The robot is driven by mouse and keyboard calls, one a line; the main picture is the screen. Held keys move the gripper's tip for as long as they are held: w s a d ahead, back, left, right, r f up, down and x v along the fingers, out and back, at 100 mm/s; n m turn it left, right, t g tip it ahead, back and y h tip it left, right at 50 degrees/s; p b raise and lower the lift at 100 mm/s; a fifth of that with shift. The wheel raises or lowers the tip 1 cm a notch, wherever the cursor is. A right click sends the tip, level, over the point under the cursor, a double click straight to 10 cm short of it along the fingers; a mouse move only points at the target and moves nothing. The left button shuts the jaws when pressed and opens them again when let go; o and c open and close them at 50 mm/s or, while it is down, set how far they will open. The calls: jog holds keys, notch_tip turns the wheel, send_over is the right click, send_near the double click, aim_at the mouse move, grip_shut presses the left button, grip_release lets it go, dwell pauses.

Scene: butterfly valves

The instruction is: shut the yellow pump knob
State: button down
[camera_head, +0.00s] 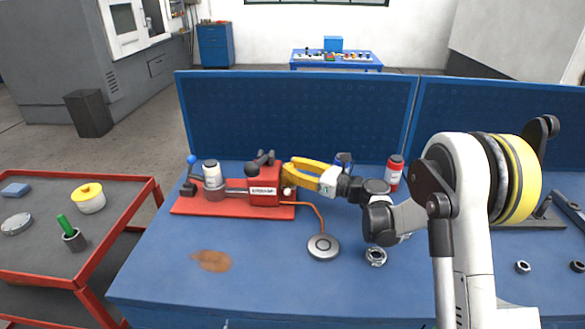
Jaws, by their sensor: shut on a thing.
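The red pump unit (264,194) sits on a red base plate (188,206) on the blue bench. Its dark fittings (262,159) stand on top of the red block. My gripper (287,171) reaches in from the right with its yellow fingers at the right side of the block. It is shut on the pump knob there. The knob is small and yellow like the fingers, so I cannot make out its outline or its angle.
A blue ball-topped lever (191,160) and a silver cylinder (211,174) stand at the plate's left. A copper tube runs to a round metal disc (323,247). A red can (395,172) stands behind my arm. A blue panel (296,115) closes the bench's back.

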jog(key=shift+m+t, duration=0.4)
jog(key=c, duration=1.1)
grip_release()
jog(key=shift+c, duration=0.2)
jog(key=shift+n, duration=0.3)
